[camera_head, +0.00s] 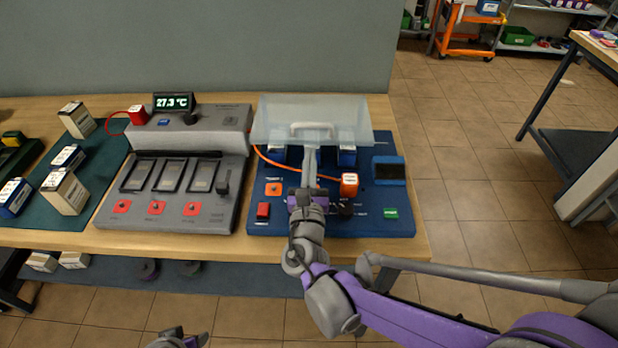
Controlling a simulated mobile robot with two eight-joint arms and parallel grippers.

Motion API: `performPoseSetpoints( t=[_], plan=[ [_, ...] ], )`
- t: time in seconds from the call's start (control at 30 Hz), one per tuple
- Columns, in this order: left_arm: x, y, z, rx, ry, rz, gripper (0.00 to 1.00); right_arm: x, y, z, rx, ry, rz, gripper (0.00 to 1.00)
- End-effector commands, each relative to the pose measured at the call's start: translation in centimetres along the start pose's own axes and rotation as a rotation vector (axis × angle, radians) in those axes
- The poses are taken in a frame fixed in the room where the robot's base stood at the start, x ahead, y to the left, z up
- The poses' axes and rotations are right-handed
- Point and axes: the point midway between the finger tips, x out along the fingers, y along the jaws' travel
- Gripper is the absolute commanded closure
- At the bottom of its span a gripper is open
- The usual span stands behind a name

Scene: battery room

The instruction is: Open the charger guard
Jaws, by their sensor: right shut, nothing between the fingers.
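The charger guard (345,112) is a clear, pale panel with a white handle (292,130) at its front, over the back of the blue charger unit (385,222). The panel looks raised and tilted, but its exact angle is hard to judge. My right gripper (310,151) reaches up from the front over the charger, fingers shut and empty. Its tips are just below or at the handle; I cannot tell whether they touch. Part of my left gripper (180,340) shows at the bottom edge, and its fingers are not clear.
An orange block (349,184) on an orange cable stands right of my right gripper, close to it. Blue batteries (347,156) sit under the guard. A grey charger with a display (173,102) stands left. White boxes (64,190) lie on a green mat. Open floor lies right.

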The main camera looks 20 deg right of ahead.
Motion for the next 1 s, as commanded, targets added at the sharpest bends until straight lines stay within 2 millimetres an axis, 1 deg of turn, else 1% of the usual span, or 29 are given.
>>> performPoseSetpoints(
  t=[0.03,0.2,0.37,0.77,0.87,1.0],
  plan=[
    [-1.0,0.0,-0.5,0.0,0.003,0.0,0.5,0.7,0.0,1.2,0.0,-0.002,0.0,1.0],
    [-2.0,0.0,-1.1,0.0,0.007,0.0,0.5,2.0,0.0,2.5,0.0,-0.001,0.0,1.0],
    [-2.3,0.0,-1.3,0.0,0.008,0.0,0.5,2.5,0.0,2.8,0.0,0.0,0.0,1.0],
    [-2.4,0.0,-1.3,0.0,0.008,0.0,0.5,2.7,0.0,2.9,0.001,0.006,-0.002,1.0],
    [-2.9,0.0,-1.6,0.0,0.01,0.0,0.5,2.9,0.0,3.4,0.001,0.023,-0.002,1.0],
    [-4.2,0.0,-2.4,0.0,0.015,0.0,0.5,3.3,0.0,4.8,0.003,0.073,-0.003,1.0]
  ],
)
